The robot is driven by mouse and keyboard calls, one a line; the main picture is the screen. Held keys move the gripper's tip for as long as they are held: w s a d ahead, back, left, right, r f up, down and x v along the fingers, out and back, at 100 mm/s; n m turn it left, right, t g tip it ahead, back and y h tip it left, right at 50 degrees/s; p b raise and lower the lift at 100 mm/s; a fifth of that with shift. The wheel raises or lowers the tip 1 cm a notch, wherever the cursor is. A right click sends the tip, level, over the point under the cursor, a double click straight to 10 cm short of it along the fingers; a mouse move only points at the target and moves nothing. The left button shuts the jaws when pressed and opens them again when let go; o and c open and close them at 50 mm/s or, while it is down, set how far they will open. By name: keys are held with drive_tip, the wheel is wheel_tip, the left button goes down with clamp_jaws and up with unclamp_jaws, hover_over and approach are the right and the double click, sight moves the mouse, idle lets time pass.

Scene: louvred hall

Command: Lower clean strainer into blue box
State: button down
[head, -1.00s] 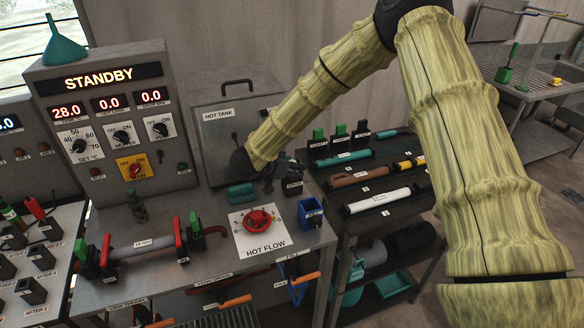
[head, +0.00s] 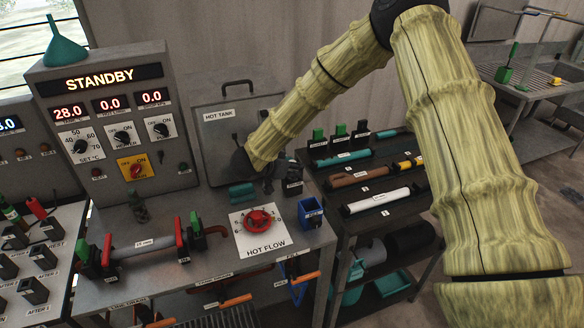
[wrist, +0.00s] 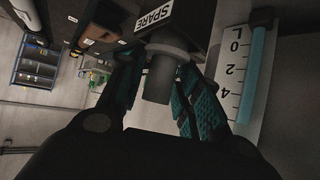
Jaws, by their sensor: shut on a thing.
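The blue box (head: 311,213) is a small open-topped box at the right front of the steel bench, beside the hot flow plate.
A red valve wheel (head: 258,220) stands in front of my gripper, left of the blue box. The hot tank (head: 215,135) stands behind. A dark rack with tubes (head: 380,200) is to the right.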

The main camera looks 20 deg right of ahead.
drive_tip(key=shift+r, duration=0.25)
drive_tip(key=shift+r+p, duration=4.65)
drive_tip(key=shift+r, duration=0.9)
drive_tip(key=shift+f, duration=0.1)
